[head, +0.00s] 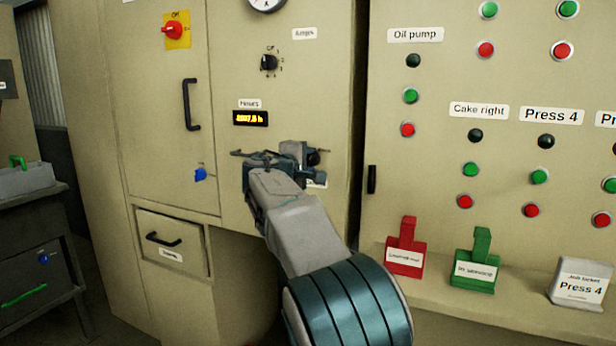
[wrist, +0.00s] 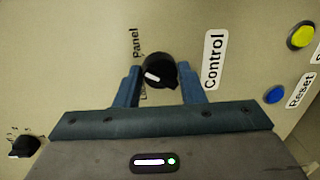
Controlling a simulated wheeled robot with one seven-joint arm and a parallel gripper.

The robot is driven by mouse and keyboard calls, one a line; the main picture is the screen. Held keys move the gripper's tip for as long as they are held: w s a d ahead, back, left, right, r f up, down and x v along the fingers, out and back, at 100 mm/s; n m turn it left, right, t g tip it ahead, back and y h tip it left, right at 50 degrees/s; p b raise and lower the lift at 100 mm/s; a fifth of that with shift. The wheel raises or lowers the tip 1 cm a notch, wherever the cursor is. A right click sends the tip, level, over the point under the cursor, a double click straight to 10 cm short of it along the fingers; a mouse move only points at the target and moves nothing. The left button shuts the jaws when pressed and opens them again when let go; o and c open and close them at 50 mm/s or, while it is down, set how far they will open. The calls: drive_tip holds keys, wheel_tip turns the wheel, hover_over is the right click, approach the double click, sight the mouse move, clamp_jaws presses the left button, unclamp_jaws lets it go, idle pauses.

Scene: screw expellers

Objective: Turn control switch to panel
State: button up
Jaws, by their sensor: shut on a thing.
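The control switch (wrist: 163,66) is a black round knob with a white pointer mark, in the middle of the wrist view. Its pointer lies toward the left side, between the "Panel" label (wrist: 136,42) and a second label starting with "L" that my left finger partly hides. The "Control" label (wrist: 213,60) is to its right. My gripper (wrist: 160,70) is shut on the knob, one finger at each side. In the head view my gripper (head: 300,158) is at the cabinet front, and a bit of the black knob (head: 314,157) shows past it.
In the wrist view a blue reset button (wrist: 274,95) and a yellow button (wrist: 301,36) are at the right, and another black knob (wrist: 25,147) is at lower left. In the head view, red (head: 404,262) and green (head: 475,270) holders stand on the ledge.

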drive_tip(key=shift+m+b, duration=1.1)
drive_tip(key=shift+r, duration=0.1)
drive_tip(key=o, duration=1)
drive_tip(key=shift+c, duration=0.2)
drive_tip(key=shift+s+a, duration=0.15)
drive_tip(key=shift+s, duration=0.25)
drive_tip(key=f+b+v, duration=0.1)
drive_tip(key=v, duration=1.2)
drive_tip(key=shift+r, duration=0.4)
